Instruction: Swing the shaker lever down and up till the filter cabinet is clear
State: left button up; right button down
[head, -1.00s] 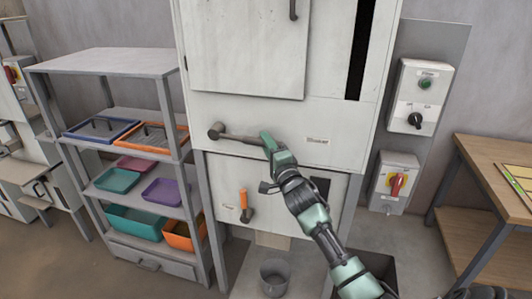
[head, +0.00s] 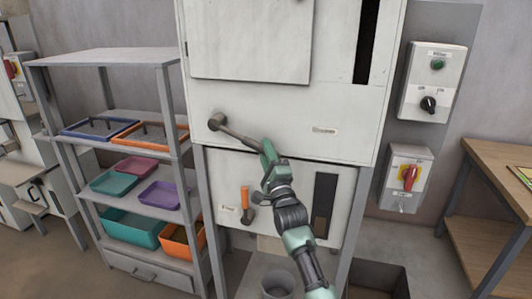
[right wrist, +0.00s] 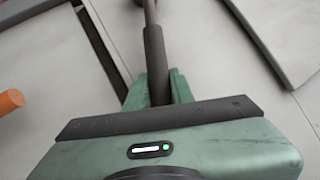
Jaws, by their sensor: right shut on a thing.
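The shaker lever (head: 240,137) is a dark rod on a round pivot on the pale cabinet (head: 290,112). It slopes down to the right from the pivot. My right gripper (head: 266,150) is shut on the lever's dark grip near its free end. In the right wrist view the grip (right wrist: 155,60) runs between the green fingers. The cabinet has a tall black slot (head: 367,40) at its upper right; I cannot make out what is behind it. My left gripper is not in view.
Below are an orange-handled lever (head: 245,198) and a dark window (head: 325,200) with a brownish lower part. A grey bucket (head: 277,284) stands beneath. A shelf of coloured trays (head: 158,194) is at left. Switch boxes (head: 433,80) and a wooden table (head: 500,165) are at right.

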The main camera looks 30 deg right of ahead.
jog(key=c, duration=1.2)
grip_release()
jog(key=b+v, duration=0.1)
jog(key=v, duration=0.6)
jog(key=shift+s+a+f, duration=0.15)
jog(key=shift+s, duration=0.2)
